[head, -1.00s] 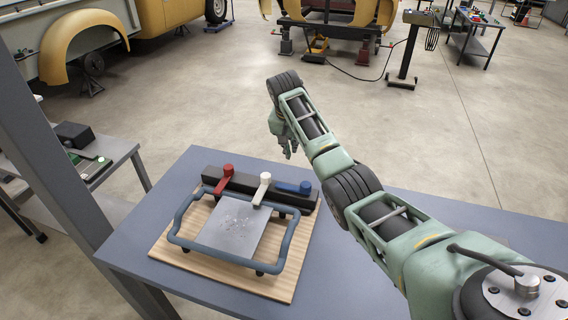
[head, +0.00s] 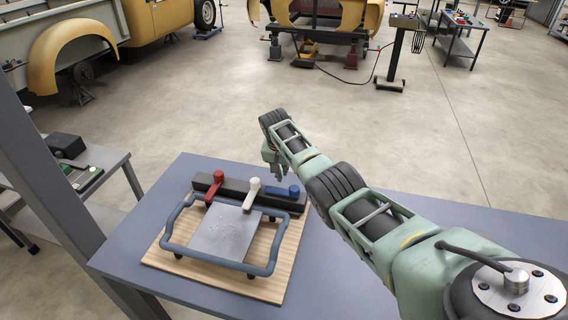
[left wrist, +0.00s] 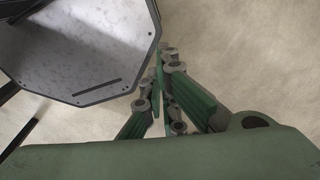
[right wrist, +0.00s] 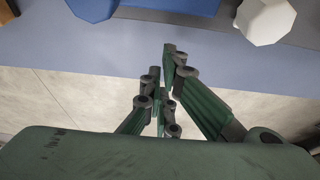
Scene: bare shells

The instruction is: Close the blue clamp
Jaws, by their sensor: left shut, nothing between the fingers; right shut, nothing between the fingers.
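The blue clamp (head: 283,191) is at the right end of a dark bar at the back of the fixture. Its lever lies along the bar, while the red clamp (head: 214,188) and white clamp (head: 251,193) levers point forward toward the metal plate (head: 224,234). My right gripper (head: 277,175) is shut and empty, just behind the blue clamp and apart from it. In the right wrist view, the blue clamp (right wrist: 172,5) is at the top edge, partly cut off, beyond the gripper's fingers (right wrist: 163,82). My left gripper (left wrist: 160,70) is shut and empty, away from the clamps.
The fixture has a blue-grey tubular frame (head: 215,262) on a wooden board (head: 270,285). It stands on a grey-blue table (head: 130,245) with clear room around the board. A grey post (head: 50,190) rises at the left, in front of a side bench (head: 105,160).

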